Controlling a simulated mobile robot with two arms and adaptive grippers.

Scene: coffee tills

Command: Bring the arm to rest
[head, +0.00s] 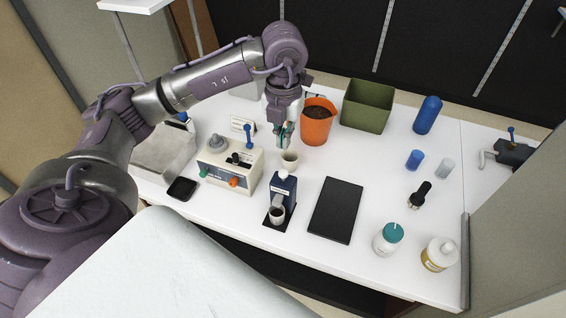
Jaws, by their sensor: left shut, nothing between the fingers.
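My left arm (205,85) comes in from the left and reaches out over the white counter (400,130). My left gripper (284,135) points down, with its fingers shut and nothing between them. It is above or just behind a small pale cup (290,161); whether it touches the cup I cannot tell. An orange pot (317,125) with dark contents is close to its right. My right gripper is not in view.
A beige machine (230,165) with knobs stands left of the cup. A dark blue device (283,188) with a cup, a black flat pad (336,210), a green bin (367,105), a blue bottle (428,115) and two lidded jars (388,240) occupy the counter.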

